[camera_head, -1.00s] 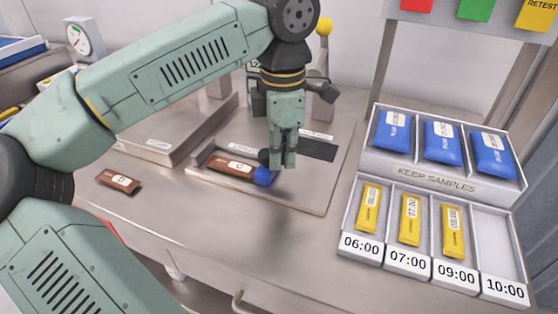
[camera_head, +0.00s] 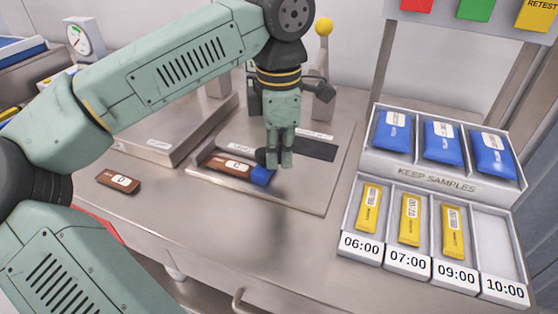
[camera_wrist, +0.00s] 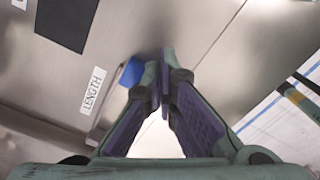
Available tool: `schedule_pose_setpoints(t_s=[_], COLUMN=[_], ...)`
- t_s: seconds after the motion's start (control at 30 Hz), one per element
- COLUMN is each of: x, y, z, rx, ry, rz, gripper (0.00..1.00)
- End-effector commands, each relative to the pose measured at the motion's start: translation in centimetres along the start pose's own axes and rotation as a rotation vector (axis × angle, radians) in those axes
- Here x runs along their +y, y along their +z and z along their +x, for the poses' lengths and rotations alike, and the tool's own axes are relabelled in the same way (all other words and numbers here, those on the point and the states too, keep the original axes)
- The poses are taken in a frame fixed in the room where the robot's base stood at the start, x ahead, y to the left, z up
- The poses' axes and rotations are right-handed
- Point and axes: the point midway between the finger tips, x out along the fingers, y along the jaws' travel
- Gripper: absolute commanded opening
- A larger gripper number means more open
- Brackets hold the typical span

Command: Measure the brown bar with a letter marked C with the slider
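The brown bar marked C (camera_head: 225,166) lies in the measuring fixture (camera_head: 310,202) on the bench, its label facing up. The blue slider (camera_head: 262,176) is at the bar's right end and appears to touch it; it also shows in the wrist view (camera_wrist: 132,72). My gripper (camera_head: 279,160) is shut, fingers pointing down, just right of the slider. In the wrist view my fingertips (camera_wrist: 161,88) are together with nothing between them, beside the slider. Whether they touch it I cannot tell. The C bar is hidden in the wrist view.
Another brown bar marked D (camera_head: 118,181) lies on the bench at left. A flat metal scale (camera_head: 165,140) stands behind. The keep-samples rack (camera_head: 375,173) at right holds blue and yellow packets; its 10:00 slot is empty. The front bench is clear.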

Motion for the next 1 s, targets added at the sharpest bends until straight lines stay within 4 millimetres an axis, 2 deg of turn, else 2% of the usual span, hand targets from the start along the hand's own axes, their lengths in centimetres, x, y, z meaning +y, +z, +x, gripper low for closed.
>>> schedule_pose_setpoints(t_s=[1.0], x=[0.47], y=[-0.79], z=[0.00], rx=[0.002], ry=[0.001], rz=[-0.002], gripper=[0.00])
